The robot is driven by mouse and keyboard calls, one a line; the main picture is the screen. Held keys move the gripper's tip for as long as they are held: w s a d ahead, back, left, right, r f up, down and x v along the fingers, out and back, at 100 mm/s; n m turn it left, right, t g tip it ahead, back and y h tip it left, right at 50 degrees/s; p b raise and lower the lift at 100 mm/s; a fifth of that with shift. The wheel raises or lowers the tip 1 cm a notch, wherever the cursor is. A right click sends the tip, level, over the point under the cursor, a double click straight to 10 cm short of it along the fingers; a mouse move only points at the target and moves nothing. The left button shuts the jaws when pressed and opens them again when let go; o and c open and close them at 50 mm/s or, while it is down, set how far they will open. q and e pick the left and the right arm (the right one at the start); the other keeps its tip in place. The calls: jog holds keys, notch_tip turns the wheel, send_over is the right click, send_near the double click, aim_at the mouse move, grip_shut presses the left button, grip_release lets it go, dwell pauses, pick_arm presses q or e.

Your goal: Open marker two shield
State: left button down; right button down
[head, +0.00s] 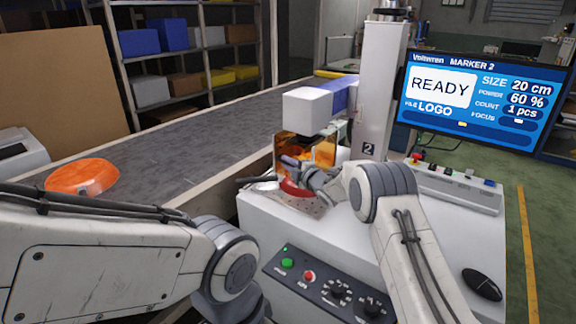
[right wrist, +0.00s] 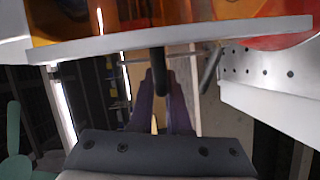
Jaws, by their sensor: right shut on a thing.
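Marker two (head: 383,90) is the white column labelled 2, with a boxy white head over a perforated plate. Its orange see-through shield (head: 318,148) hangs below the head. A red pan (head: 298,188) sits on the plate under it. My right gripper (head: 291,162) is at the shield's front. In the right wrist view the shield's pale edge (right wrist: 180,38) crosses above my purple fingers (right wrist: 161,95), which are shut on a short dark handle (right wrist: 160,72) at that edge. My left arm comes in from the left; its gripper is out of view.
The monitor (head: 470,100) reads MARKER 2, READY. A control panel (head: 325,290) with buttons and knobs is at the bench front, a mouse (head: 482,284) at right. An orange pan (head: 82,177) lies on the grey conveyor (head: 200,130) at left.

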notch_tip(320, 180, up, 12)
jog(key=p, duration=0.3)
jog(key=c, duration=0.9)
grip_release()
jog(key=shift+f, duration=0.15)
jog(key=shift+b+v, duration=1.4)
jog(key=shift+v, duration=3.9)
